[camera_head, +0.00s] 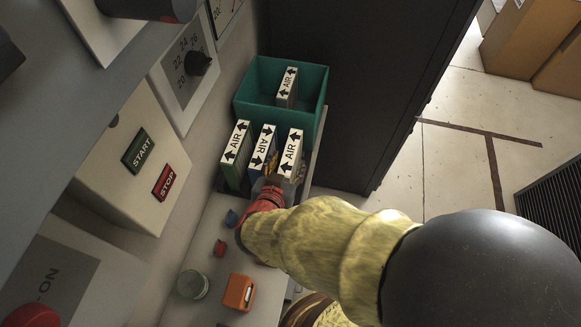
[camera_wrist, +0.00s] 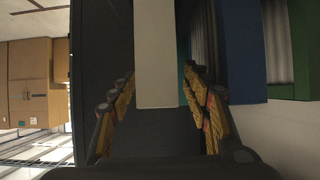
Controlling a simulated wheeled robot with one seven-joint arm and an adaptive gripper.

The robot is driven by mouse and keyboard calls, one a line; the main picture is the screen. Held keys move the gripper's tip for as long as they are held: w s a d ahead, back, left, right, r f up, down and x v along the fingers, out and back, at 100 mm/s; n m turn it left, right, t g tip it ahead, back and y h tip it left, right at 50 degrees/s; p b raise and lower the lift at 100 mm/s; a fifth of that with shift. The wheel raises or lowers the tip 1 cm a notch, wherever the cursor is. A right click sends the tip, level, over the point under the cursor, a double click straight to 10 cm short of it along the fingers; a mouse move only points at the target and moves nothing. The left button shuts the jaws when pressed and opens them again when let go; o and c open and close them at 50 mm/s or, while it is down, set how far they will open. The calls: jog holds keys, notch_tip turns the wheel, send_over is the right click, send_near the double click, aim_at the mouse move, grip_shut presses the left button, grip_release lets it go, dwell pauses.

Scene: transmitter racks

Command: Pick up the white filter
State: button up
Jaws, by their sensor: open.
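The white filter (camera_head: 291,150) is the rightmost of three upright filters with AIR labels, beside the blue filter (camera_head: 263,150) and the green filter (camera_head: 236,150). In the wrist view the white filter (camera_wrist: 156,50) stands between the two yellow-padded fingers of my gripper (camera_wrist: 157,85). The blue filter (camera_wrist: 240,50) and the green filter (camera_wrist: 302,45) are to its right there. My gripper is open, with a finger on each side of the white filter; a dark gap shows at its left side. In the head view my wrist partly hides the fingers and the filter's lower part.
A teal bin (camera_head: 247,108) holding another AIR filter (camera_head: 288,85) is behind the row. A dark cabinet (camera_head: 350,90) stands close on the right. An orange box (camera_head: 239,291), a small cup (camera_head: 192,284) and small caps lie on the counter. A START/STOP panel (camera_head: 120,180) is left.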

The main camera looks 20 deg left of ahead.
jog(key=shift+b+x, duration=0.85)
jog(key=shift+x, duration=1.15)
jog(key=shift+s, duration=0.1)
jog(key=shift+c, duration=0.6)
grip_shut()
